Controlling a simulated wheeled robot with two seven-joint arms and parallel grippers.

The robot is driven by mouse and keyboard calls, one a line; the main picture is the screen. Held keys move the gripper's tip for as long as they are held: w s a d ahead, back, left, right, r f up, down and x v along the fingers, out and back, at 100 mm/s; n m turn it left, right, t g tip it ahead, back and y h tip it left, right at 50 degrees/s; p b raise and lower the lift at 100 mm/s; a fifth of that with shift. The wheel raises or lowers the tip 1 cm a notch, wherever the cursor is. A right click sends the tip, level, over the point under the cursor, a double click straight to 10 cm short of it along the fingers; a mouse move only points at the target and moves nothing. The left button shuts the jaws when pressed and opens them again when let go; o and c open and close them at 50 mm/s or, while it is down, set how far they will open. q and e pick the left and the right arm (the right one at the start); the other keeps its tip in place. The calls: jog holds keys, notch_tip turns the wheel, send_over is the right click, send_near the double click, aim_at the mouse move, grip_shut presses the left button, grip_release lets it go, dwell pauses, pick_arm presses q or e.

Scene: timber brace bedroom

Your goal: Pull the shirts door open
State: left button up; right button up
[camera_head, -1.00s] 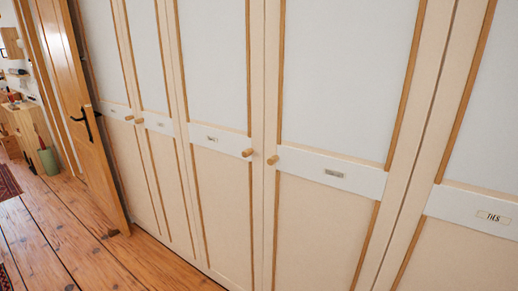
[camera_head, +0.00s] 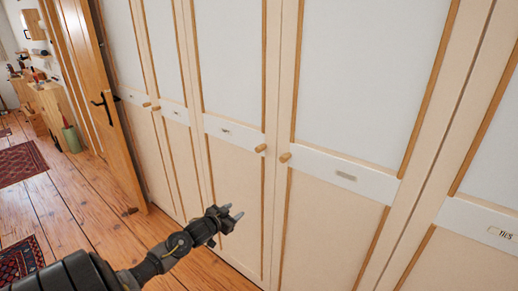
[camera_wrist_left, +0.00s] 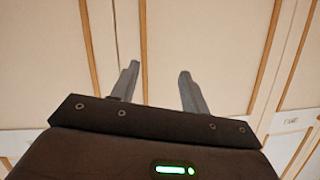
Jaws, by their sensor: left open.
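A row of tall cream wardrobe doors with wood trim fills the head view. Two wooden knobs sit side by side, one on the middle door (camera_head: 261,148) and one on the door right of it (camera_head: 285,157). Their label plates (camera_head: 225,130) (camera_head: 345,176) are too small to read, so I cannot tell which is the shirts door. These doors look shut. My left gripper (camera_head: 233,211) is open and empty, below the knobs and in front of the lower panels. Its two fingers also show apart in the left wrist view (camera_wrist_left: 160,70). My right gripper is out of view.
A label reading TIES (camera_head: 499,233) is on the far right door. An open wooden room door (camera_head: 106,100) with a black handle stands at left. Plank floor (camera_head: 80,205) and patterned rugs (camera_head: 22,163) lie at left, with bare floor between.

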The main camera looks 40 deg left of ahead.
pick_arm(q)
notch_tip(320, 180, up, 15)
jog(key=w+m+t, duration=0.1)
jog(key=w+t, duration=0.2)
jog(key=m+h+p, duration=0.1)
jog(key=h+p, duration=0.1)
send_near(257, 151)
jog(key=w, duration=0.1)
jog(key=shift+t, duration=0.4)
jog(key=w+p, duration=0.1)
jog(key=w, duration=0.9)
jog(key=shift+w+f+p, duration=0.1)
jog(key=shift+f+p, duration=0.15)
jog(key=shift+p, duration=0.15)
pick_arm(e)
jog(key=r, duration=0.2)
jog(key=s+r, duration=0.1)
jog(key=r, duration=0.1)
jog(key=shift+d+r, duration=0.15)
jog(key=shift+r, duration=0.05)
pick_arm(q)
grip_shut()
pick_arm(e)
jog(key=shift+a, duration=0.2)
